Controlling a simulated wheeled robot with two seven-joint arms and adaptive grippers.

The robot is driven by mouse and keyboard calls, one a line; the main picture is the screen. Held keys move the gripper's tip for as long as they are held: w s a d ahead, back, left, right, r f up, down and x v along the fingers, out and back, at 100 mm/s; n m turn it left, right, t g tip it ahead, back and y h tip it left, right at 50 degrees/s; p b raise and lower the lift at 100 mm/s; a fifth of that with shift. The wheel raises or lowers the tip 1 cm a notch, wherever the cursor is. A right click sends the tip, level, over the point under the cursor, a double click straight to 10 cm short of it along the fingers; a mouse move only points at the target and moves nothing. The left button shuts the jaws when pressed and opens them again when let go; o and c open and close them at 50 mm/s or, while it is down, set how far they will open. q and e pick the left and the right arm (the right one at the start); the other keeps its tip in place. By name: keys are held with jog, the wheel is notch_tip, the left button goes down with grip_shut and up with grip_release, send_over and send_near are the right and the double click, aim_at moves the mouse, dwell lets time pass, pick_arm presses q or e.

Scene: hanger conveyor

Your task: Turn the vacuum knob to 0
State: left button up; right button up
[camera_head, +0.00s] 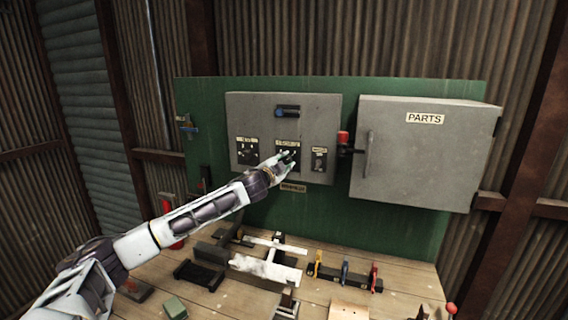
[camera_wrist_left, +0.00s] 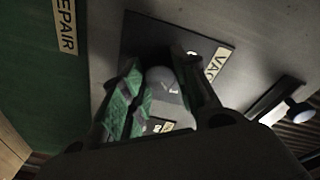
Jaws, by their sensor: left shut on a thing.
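The vacuum knob (camera_wrist_left: 163,84) is a grey round knob on a dark plate (camera_wrist_left: 190,45) with a label starting "VAC" in the left wrist view. My left gripper (camera_wrist_left: 165,92) has its green-padded fingers on both sides of the knob and is shut on it. In the head view my left gripper (camera_head: 287,158) is at the middle plate of the grey control box (camera_head: 240,110), and hides the knob there. I cannot read the knob's setting. My right gripper is not in view.
A grey PARTS cabinet (camera_head: 425,160) hangs to the right, with a red-topped lever (camera_head: 343,138) between it and the control box. A blue-handled switch (camera_head: 287,111) sits above the plates. Tools and clamps (camera_head: 345,275) crowd the wooden bench (camera_head: 400,300) below.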

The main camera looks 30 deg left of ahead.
pick_arm(q)
jog(key=shift+f, duration=0.1)
jog(key=shift+f+n+b, duration=0.1)
jog(key=shift+n+b, duration=0.8)
jog(key=shift+d+n+b, duration=0.1)
jog(key=shift+n+b, duration=0.75)
jog(key=shift+n, duration=0.15)
jog(key=n+b, duration=0.1)
jog(key=n, duration=0.1)
jog(key=shift+n+t, duration=0.3)
jog(key=shift+n, duration=0.1)
jog(key=n+b, duration=0.1)
jog(key=n, duration=0.1)
jog(key=shift+n+y, duration=0.3)
jog(key=n, duration=0.4)
jog(key=shift+b, duration=0.4)
jog(key=shift+d+n+y, duration=0.1)
jog(key=shift+n+y, duration=0.3)
jog(key=shift+n, duration=1)
jog(key=shift+n+p, duration=0.55)
jog(key=shift+n, duration=0.85)
jog(key=shift+y, duration=0.3)
